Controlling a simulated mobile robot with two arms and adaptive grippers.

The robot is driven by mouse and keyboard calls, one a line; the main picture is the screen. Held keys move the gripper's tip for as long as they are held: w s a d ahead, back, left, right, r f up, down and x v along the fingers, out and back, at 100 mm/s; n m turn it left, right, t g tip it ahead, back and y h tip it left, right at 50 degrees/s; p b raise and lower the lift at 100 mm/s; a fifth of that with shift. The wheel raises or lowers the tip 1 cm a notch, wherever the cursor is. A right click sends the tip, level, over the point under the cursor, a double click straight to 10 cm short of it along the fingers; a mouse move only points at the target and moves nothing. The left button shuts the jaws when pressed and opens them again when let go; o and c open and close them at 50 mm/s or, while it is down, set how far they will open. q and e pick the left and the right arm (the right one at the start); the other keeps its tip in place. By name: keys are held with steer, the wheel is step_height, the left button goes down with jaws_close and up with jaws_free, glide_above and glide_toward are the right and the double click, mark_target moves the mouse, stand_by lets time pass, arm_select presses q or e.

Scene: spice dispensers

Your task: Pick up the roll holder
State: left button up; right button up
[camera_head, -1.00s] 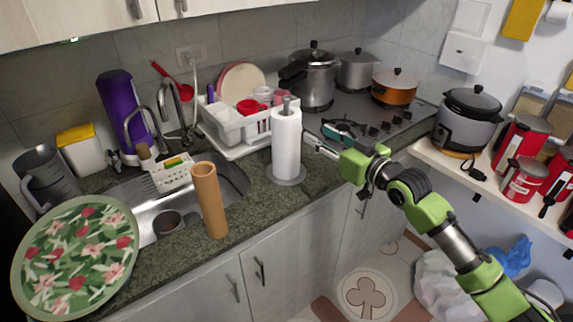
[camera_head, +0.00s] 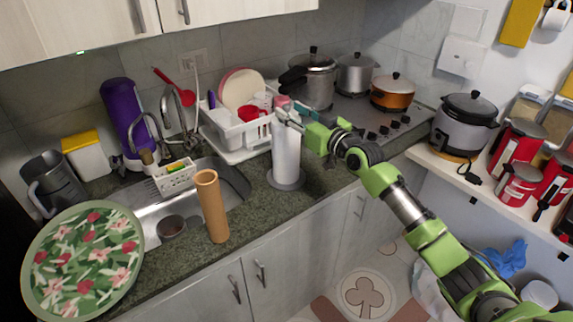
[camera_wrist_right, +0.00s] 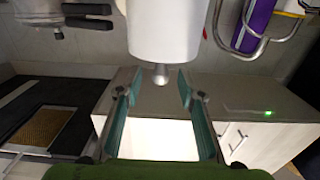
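The roll holder stands upright on the counter, carrying a white paper roll (camera_head: 286,152) above its round grey base (camera_head: 287,181). My right gripper (camera_head: 284,115) is at the top of the roll in the head view and partly hides it. In the right wrist view, the white roll (camera_wrist_right: 163,35) with the holder's grey top knob (camera_wrist_right: 160,74) shows between the two spread fingers of my right gripper (camera_wrist_right: 157,90). The fingers are open; no contact with the knob shows. My left gripper is not in view.
A brown cardboard tube (camera_head: 211,205) stands to the left, near the sink (camera_head: 225,178). A white dish rack (camera_head: 225,125) is behind the roll. The stove with pots, including an orange pot (camera_head: 392,92), lies to the right. The counter right of the base is clear.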

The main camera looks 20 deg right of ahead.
steer(key=shift+x, duration=1.45)
jaws_close()
steer(key=shift+r, duration=0.15)
steer(key=shift+r, duration=0.1)
